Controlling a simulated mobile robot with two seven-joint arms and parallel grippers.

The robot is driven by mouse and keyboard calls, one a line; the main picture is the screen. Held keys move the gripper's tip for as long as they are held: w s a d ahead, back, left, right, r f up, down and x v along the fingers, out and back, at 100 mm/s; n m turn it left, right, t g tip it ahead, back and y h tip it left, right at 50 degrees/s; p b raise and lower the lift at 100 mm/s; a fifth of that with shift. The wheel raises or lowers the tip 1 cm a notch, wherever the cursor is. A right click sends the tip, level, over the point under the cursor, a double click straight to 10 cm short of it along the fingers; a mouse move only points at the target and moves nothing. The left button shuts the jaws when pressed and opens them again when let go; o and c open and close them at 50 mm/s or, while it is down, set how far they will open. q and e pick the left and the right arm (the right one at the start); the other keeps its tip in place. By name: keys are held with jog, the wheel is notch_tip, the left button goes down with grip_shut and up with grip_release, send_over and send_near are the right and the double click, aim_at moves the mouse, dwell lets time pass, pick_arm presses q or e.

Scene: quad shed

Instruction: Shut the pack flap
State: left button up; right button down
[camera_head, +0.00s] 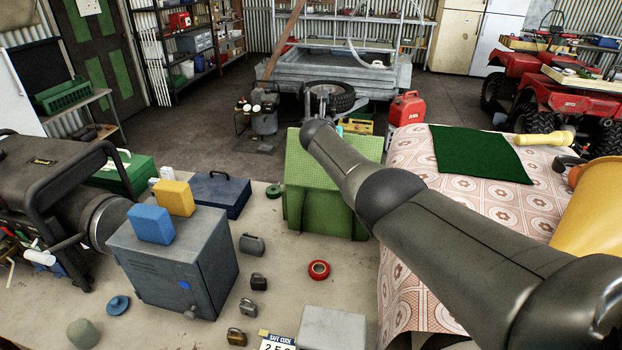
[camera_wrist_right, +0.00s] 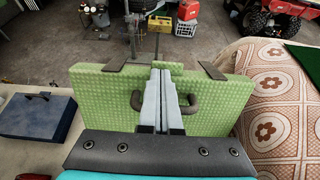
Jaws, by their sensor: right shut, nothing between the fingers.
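The pack (camera_head: 308,190) is a light green, textured box on the floor-coloured surface in the middle of the head view, partly hidden behind my right arm. In the right wrist view the pack (camera_wrist_right: 95,88) spreads to both sides of my fingers, with dark strips at its far edge and dark handle-like loops on its face. I cannot tell which part is the flap or how far it stands open. My right gripper (camera_wrist_right: 161,72) is shut and empty, its fingers over the middle of the pack; contact is unclear. My left gripper is not in view.
A grey metal locker (camera_head: 175,262) with blue and yellow blocks stands left, near padlocks and a red tape roll (camera_head: 319,270). A blue case (camera_head: 220,195) lies left of the pack. A patterned cloth (camera_head: 415,160) with a green mat (camera_head: 480,155) covers the right side.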

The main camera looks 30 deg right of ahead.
jog(key=d, duration=0.2)
jog(key=shift+w+d+f, duration=0.1)
jog(key=shift+d+f, duration=0.2)
jog(key=shift+d, duration=0.05)
jog(key=shift+a+r, duration=0.1)
jog(key=shift+w+a+b, duration=0.1)
jog(key=shift+w+b, duration=0.1)
jog(key=shift+b, duration=0.15)
jog(key=shift+w+d, duration=0.1)
jog(key=shift+d, duration=0.15)
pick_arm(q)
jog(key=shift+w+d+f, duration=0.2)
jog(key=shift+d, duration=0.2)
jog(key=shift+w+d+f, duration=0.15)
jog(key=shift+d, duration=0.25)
pick_arm(e)
jog(key=shift+a, duration=0.1)
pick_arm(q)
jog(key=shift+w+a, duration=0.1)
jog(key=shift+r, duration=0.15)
